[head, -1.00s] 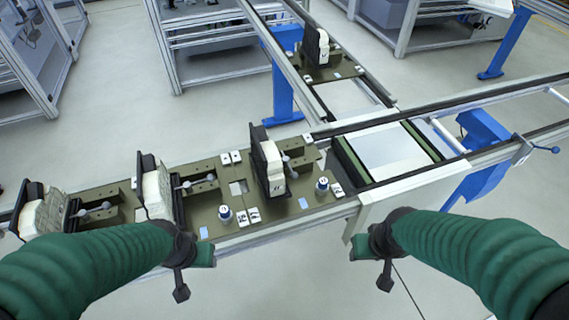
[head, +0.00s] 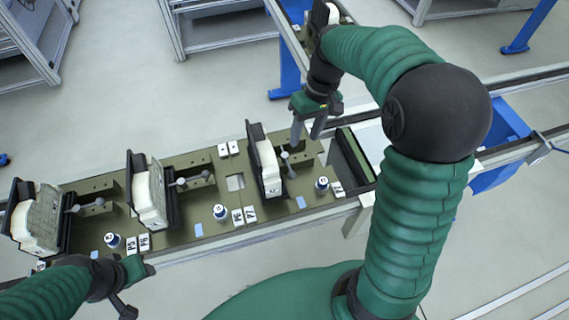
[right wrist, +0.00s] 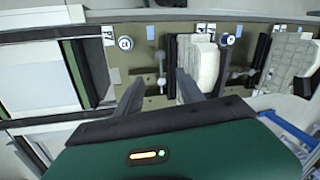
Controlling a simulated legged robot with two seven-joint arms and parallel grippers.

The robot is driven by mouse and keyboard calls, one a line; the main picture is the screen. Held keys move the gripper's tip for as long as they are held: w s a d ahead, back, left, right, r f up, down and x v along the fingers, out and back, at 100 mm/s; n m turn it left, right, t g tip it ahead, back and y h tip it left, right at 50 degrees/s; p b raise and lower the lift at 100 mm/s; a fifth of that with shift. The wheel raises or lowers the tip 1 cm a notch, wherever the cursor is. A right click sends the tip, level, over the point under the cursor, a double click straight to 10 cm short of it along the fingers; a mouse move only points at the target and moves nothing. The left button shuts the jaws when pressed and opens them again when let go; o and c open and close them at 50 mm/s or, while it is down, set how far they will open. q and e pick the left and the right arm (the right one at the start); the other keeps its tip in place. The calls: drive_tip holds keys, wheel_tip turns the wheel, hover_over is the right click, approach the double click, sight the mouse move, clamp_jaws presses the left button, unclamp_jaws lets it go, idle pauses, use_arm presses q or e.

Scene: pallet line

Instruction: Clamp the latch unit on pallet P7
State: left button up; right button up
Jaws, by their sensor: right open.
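A row of latch units stands on olive pallets. The right-hand latch unit (head: 267,168), a pale block on a black plate, has a ball-ended lever (head: 287,163) at its right. It also shows in the right wrist view (right wrist: 203,66), with its lever (right wrist: 160,72). My right gripper (head: 307,133) is open above the far right of this pallet, pointing down. In the wrist view its fingers (right wrist: 159,94) are apart, with the lever seen between them and nothing held. My left gripper (head: 138,288) is open and empty at the near edge.
Two more latch units (head: 147,192) (head: 38,218) stand to the left. Another unit (head: 322,18) stands on the far branch of the conveyor. Rails (head: 520,147) run right.

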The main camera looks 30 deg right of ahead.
drive_tip(key=p, duration=0.1)
hover_over(293, 172)
drive_tip(key=f, duration=0.8)
drive_tip(key=shift+s+d+f, duration=0.15)
drive_tip(key=shift+s, duration=0.05)
wheel_tip(293, 172, down, 7)
drive_tip(key=shift+w+d+r+p, duration=0.15)
drive_tip(key=shift+p, duration=0.2)
drive_tip(key=shift+a, duration=0.5)
drive_tip(key=c, duration=0.8)
drive_tip(key=shift+d, duration=0.2)
clamp_jaws()
drive_tip(key=shift+d, duration=0.15)
use_arm(q)
drive_tip(key=shift+a+v, duration=0.2)
drive_tip(key=shift+v, duration=0.7)
drive_tip(key=shift+w+a, duration=0.1)
drive_tip(key=shift+a, duration=0.05)
